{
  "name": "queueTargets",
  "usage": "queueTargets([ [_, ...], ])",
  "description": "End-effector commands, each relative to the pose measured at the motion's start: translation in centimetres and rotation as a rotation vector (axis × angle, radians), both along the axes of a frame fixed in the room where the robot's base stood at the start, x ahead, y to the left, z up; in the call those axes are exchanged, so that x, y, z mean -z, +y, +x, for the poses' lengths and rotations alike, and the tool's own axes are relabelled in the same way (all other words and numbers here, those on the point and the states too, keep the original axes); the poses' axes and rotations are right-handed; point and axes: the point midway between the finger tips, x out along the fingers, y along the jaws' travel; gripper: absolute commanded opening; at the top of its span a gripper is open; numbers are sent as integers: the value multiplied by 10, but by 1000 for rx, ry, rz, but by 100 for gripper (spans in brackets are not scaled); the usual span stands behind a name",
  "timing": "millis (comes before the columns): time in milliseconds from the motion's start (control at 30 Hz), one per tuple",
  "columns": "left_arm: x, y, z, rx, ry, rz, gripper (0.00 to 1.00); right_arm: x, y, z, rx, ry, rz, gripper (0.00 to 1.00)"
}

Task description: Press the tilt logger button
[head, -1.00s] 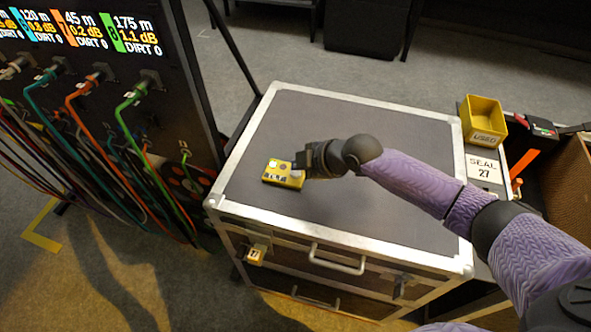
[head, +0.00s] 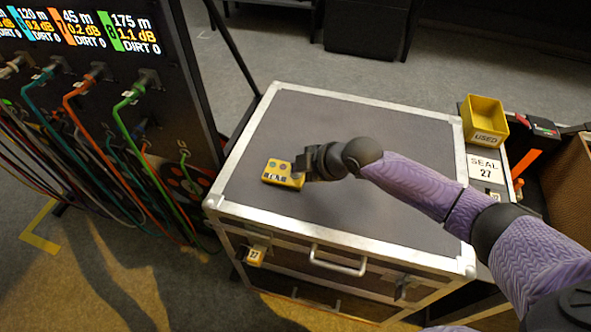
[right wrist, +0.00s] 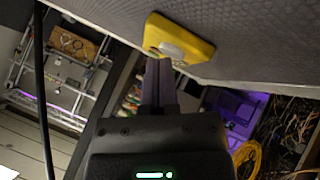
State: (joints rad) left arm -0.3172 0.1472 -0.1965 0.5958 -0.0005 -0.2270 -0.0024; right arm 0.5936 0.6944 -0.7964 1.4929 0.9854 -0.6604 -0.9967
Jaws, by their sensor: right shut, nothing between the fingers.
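The tilt logger is a small yellow box (head: 283,174) lying on the dark top of the flight case, left of its middle in the head view. Small round spots and a pale label strip show on its upper face. It also shows in the right wrist view (right wrist: 178,38), seen edge-on. My right gripper (head: 300,172) is shut and empty, with its tips at the right end of the yellow box. In the right wrist view the closed fingers (right wrist: 158,72) reach to the box's edge; I cannot tell whether they touch it. My left gripper is not in view.
The flight case (head: 345,102) has a metal rim and clear top space around the box. A yellow bin marked USED (head: 486,118) and a SEAL 27 card (head: 485,167) stand at its right. A cable panel (head: 105,80) rises at the left.

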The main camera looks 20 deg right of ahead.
Motion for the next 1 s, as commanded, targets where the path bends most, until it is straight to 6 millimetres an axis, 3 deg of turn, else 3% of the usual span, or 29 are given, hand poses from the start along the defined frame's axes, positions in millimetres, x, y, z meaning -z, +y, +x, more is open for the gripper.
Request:
queueTargets([
  [267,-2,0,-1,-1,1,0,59,-3,0,0,0,1,-1,0],
  [533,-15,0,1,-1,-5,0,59,-19,0,0,-1,0,-1,0],
  [867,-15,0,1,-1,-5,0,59,-19,0,0,0,0,0,0],
  [1000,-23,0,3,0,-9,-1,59,-29,0,0,0,-1,-1,0],
])
